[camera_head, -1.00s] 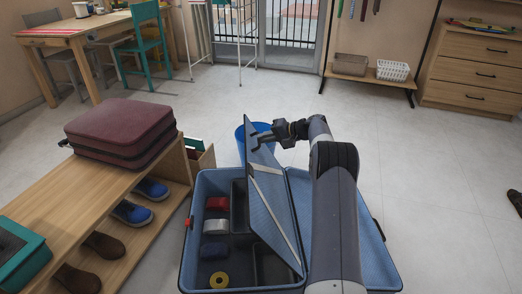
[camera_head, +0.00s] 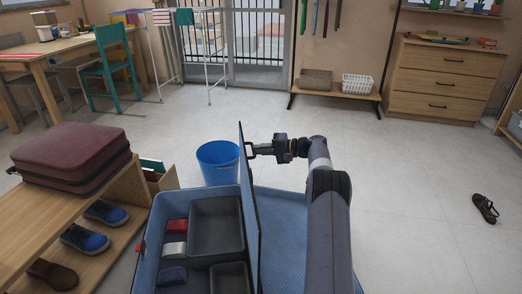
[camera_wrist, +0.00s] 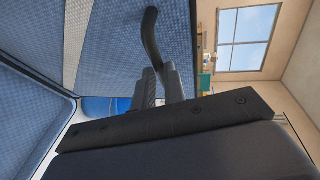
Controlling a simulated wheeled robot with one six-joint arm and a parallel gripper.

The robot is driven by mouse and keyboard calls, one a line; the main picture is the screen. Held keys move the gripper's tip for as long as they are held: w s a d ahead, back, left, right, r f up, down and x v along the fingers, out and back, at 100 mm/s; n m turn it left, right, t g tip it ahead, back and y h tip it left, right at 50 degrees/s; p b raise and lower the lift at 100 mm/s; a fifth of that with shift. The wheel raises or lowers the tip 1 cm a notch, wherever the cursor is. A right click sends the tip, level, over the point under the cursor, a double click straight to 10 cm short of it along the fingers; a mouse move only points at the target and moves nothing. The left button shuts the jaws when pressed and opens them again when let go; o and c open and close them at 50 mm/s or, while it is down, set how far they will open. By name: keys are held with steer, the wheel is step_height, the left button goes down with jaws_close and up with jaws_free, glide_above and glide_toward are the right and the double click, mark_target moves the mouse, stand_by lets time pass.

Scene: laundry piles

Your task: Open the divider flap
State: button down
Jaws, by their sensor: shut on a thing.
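The divider flap (camera_head: 248,200) belongs to an open blue suitcase (camera_head: 150,240). It stands nearly upright, seen almost edge-on, between the half with bins and the other half. My gripper (camera_head: 256,149) reaches in from the right at the flap's upper edge and is shut on its dark handle. In the wrist view the flap's blue woven face (camera_wrist: 122,35) shows behind the curved black handle (camera_wrist: 151,25), with my gripper fingers (camera_wrist: 160,85) around the handle's lower end. The exact grip is partly hidden.
Grey bins (camera_head: 216,226) and small red, white and blue items fill the suitcase's left half. The right half (camera_head: 285,215) looks empty, partly hidden by my arm. A blue bucket (camera_head: 218,163) stands behind. A wooden shoe bench (camera_head: 130,190) is close on the left. Floor at right is mostly clear.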

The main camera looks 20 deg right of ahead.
steer(key=shift+f, duration=0.7)
steer(key=c, duration=1.5)
jaws_free()
steer(key=shift+r, duration=0.2)
steer(key=p+v, duration=0.3)
steer(key=v, duration=0.7)
steer(key=shift+s+d+r, duration=0.15)
steer(key=shift+d, duration=0.15)
